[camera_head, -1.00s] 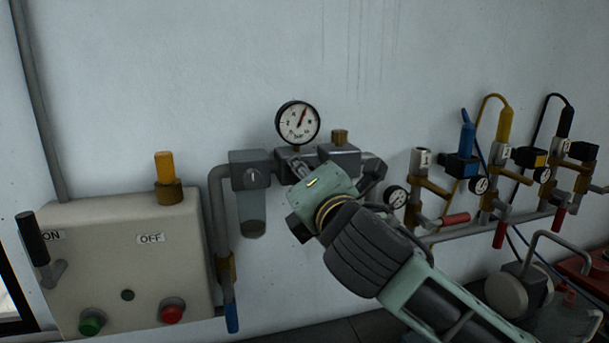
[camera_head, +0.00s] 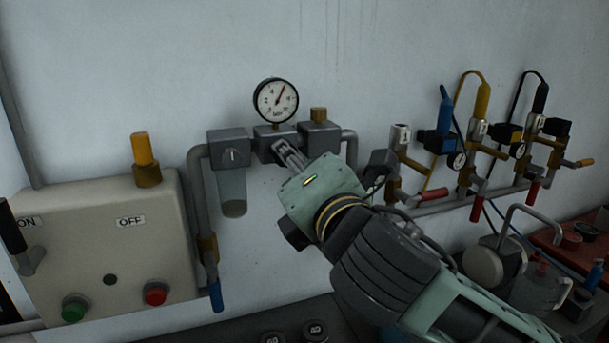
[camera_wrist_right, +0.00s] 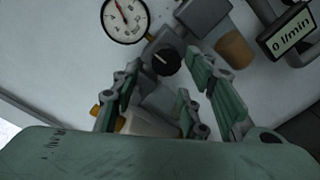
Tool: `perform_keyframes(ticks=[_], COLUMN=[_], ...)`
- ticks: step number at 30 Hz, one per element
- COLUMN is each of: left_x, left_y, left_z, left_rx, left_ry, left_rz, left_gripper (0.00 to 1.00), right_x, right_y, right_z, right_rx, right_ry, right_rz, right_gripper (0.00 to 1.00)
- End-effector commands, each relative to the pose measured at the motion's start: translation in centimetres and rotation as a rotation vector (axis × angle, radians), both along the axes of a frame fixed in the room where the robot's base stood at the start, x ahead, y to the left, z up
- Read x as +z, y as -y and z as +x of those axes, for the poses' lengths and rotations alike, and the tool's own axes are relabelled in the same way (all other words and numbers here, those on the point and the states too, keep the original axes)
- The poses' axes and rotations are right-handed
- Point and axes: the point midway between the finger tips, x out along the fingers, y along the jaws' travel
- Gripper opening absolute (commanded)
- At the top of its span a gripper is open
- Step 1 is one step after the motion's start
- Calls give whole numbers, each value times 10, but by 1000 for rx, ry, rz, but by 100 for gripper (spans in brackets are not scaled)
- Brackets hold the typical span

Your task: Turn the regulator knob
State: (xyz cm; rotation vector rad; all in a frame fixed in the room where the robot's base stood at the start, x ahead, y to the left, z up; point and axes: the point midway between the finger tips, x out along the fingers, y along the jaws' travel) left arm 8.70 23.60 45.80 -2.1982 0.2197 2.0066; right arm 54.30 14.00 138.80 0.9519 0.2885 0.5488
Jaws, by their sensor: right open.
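The regulator knob (camera_wrist_right: 166,61) is round and black with a white mark, below a round pressure gauge in the right wrist view. In the head view the gauge (camera_head: 276,101) sits on the grey regulator block (camera_head: 274,139), and the knob is hidden by my gripper. My right gripper (camera_head: 284,151) points up at the block from the lower right. In the wrist view its fingers (camera_wrist_right: 164,78) are spread apart, with the knob between and just beyond their tips. I cannot tell if any finger touches it. My left gripper does not show.
A control box (camera_head: 105,250) with green and red buttons stands at left. A grey filter unit (camera_head: 230,150) is left of the regulator, with pipes around. Valves with red handles (camera_head: 477,208) line the right wall. Wall above is clear.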

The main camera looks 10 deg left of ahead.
Motion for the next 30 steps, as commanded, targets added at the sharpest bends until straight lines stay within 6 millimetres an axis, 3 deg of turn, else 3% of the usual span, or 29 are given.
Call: perform_keyframes(ticks=[3, 9, 22, 26, 30], left_x=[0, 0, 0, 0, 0], left_y=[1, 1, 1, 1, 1], left_z=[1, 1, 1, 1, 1], left_rx=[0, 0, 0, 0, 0], left_ry=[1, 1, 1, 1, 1], left_rz=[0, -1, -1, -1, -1], left_gripper=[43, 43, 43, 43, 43], right_x=[0, 1, -2, -24, -76], right_y=[13, 25, 28, 38, 65], right_z=[-19, -37, -39, -33, -22], right_rx=[2, 0, -1, -19, -81], right_ry=[2, 2, -12, -120, -360], right_rz=[1, 1, 10, 97, 297], right_gripper=[41, 41, 41, 41, 41])
